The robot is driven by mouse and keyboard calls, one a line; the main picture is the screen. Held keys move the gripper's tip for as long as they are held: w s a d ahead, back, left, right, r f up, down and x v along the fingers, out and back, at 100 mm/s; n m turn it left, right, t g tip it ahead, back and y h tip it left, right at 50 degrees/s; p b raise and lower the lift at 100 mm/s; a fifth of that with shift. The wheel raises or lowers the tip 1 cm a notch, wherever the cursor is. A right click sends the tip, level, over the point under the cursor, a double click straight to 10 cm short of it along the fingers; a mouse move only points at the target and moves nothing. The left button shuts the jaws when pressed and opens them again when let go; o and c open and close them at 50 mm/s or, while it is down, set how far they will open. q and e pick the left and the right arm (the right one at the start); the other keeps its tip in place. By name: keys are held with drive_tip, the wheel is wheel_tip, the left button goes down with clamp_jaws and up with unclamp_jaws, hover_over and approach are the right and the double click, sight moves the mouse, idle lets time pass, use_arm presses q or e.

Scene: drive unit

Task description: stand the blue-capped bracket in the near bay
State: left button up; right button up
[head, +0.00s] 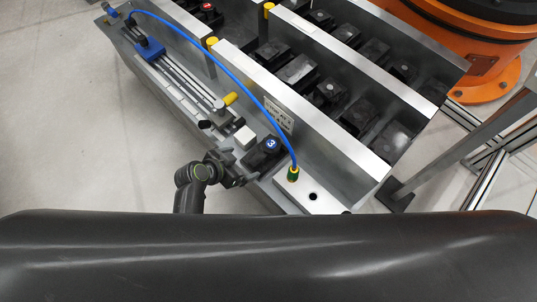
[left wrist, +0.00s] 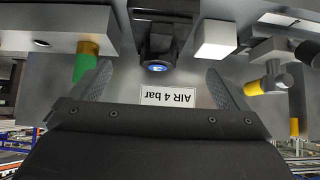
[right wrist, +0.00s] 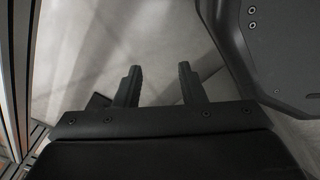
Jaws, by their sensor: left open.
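The blue-capped bracket (head: 268,147) is a black piece with a round blue cap marked 3. It sits on the front ledge of the drive unit, outside the long bays. In the left wrist view the bracket (left wrist: 157,40) appears ahead, between the lines of the fingers. My left gripper (head: 243,176) is open just in front of it, and its fingers (left wrist: 159,72) hold nothing. Contact cannot be told. The nearest long bay (head: 298,72) lies behind the front wall and holds several black blocks. My right gripper (right wrist: 159,69) is open and empty over the floor.
A blue hose (head: 222,50) arches over the ledge to a green-and-gold fitting (head: 293,174) right of the bracket. A white block (head: 244,137) and a yellow-handled valve (head: 229,99) stand to its left. The tall front wall (head: 330,135) rises behind. An orange machine base (head: 492,75) stands right.

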use_arm(q)
drive_tip(key=b, duration=0.2)
approach(264, 156)
drive_tip(key=x, duration=0.4)
drive_tip(key=shift+w+f, duration=0.1)
drive_tip(key=shift+f, duration=0.15)
drive_tip(key=shift+x, duration=0.95)
drive_tip(key=b+x, duration=0.1)
drive_tip(key=x, duration=0.2)
drive_tip(key=shift+d+f+b, duration=0.1)
drive_tip(key=shift+b, duration=0.2)
drive_tip(key=shift+w+d+f, duration=0.3)
drive_tip(key=shift+f, duration=0.05)
use_arm(e)
drive_tip(key=shift+w+d+f, duration=0.1)
drive_tip(key=shift+w+f, duration=0.8)
drive_tip(key=shift+f, duration=0.2)
use_arm(q)
drive_tip(key=c, duration=1.6)
drive_tip(key=shift+w+r, duration=0.1)
drive_tip(key=shift+r, duration=0.05)
drive_tip(key=shift+c, duration=0.4)
use_arm(e)
drive_tip(key=shift+w+d, duration=0.15)
